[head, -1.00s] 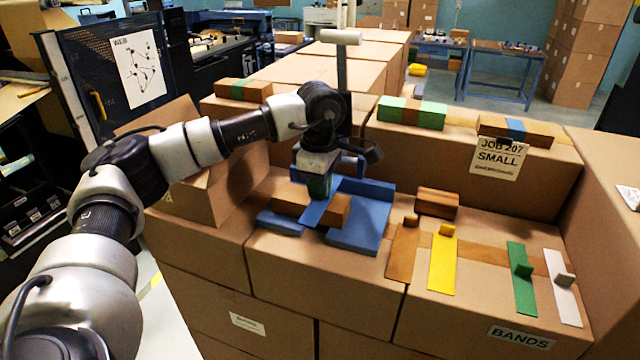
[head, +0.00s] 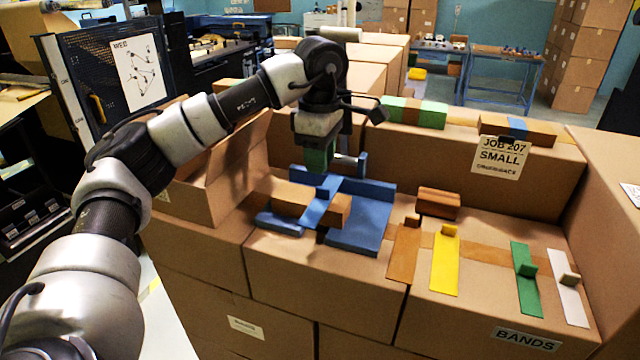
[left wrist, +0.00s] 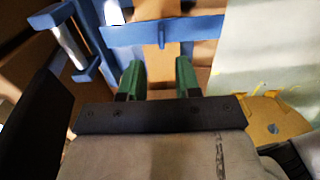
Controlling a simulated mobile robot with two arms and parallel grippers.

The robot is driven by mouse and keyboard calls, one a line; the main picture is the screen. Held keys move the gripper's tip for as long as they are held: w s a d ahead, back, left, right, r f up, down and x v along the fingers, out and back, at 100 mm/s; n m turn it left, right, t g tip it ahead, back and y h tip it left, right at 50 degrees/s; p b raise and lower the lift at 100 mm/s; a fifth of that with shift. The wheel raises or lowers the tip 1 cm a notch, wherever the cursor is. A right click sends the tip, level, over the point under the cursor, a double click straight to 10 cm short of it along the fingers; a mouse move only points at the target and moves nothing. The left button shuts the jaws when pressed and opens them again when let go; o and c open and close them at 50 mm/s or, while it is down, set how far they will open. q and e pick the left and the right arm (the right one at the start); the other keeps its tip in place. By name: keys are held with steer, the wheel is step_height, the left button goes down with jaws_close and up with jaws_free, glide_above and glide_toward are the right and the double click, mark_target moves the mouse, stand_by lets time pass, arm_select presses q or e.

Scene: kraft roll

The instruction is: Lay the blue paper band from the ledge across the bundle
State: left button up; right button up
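The blue paper band (head: 313,212) lies crosswise over the brown bundle (head: 289,200), whose ends show on both sides of it. A small blue tab (head: 322,192) stands up from the band. The bundle sits in a blue fixture (head: 358,232) on a cardboard box. In the left wrist view the band (left wrist: 200,29) runs across the picture, beyond the fingertips. My left gripper (head: 318,158) is above the band and apart from it. Its two green fingers (left wrist: 160,80) are spread with nothing between them. My right gripper is not in view.
Brown (head: 405,250), yellow (head: 444,265), green (head: 523,280) and white (head: 567,300) bands lie on the box at right, beside a brown block (head: 438,203). Banded bundles (head: 413,113) stand on the higher box behind, by the job sign (head: 500,157). A pale roller (head: 345,160) stands behind the bundle.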

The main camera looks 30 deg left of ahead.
arm_select(q)
step_height(320, 180, up, 6)
steer(key=shift+f, duration=0.15)
stand_by(0.6)
